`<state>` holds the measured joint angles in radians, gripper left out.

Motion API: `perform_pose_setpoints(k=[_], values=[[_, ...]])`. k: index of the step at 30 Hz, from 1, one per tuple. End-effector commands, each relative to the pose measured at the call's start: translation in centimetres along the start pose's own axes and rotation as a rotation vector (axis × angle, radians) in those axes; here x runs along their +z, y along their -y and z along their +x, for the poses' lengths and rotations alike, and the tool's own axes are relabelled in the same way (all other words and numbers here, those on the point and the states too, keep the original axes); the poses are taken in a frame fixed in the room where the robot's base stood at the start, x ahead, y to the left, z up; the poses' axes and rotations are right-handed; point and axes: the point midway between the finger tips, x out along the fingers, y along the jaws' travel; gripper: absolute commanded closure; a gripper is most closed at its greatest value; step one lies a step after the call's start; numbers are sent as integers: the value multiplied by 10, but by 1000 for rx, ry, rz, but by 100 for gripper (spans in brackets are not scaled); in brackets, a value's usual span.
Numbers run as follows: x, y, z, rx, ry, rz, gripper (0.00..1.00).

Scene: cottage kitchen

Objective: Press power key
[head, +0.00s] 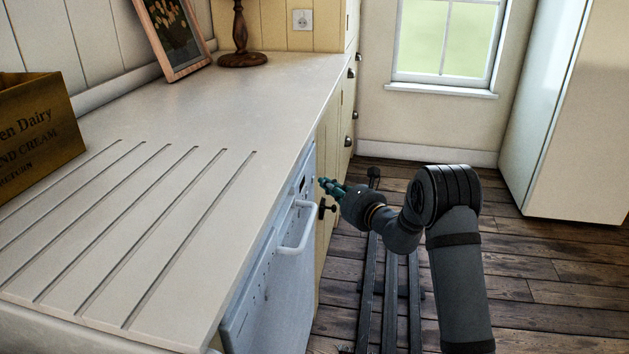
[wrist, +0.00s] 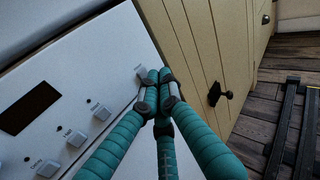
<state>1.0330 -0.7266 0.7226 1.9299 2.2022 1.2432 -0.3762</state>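The white dishwasher (head: 272,290) stands under the counter, its control panel at the top of its front. In the wrist view the panel (wrist: 75,60) fills the left side, with a dark display and a row of small square keys. The key at the row's end (wrist: 141,71) sits just beside my fingertips; its small label is too blurred to read surely, so I cannot confirm that it is the power key. My gripper (wrist: 158,77) has teal fingers drawn together, shut and empty. In the head view my gripper (head: 323,183) is close to the panel; contact cannot be told.
A white door handle (head: 297,235) juts out below the panel. A cream cabinet with a dark knob (wrist: 215,93) adjoins the dishwasher. Above is the counter (head: 230,100), with a wooden crate (head: 38,130) at left. Floor rails (head: 390,290) run beside the cabinets.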

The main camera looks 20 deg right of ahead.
Motion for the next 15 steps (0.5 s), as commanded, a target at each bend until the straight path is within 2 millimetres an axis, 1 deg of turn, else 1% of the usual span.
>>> perform_pose_setpoints(k=[4,7,15], values=[[0,0,0,0,0,0,100],[-2,4,-4,-2,-1,0,100],[-10,24,-24,-3,0,-1,100]])
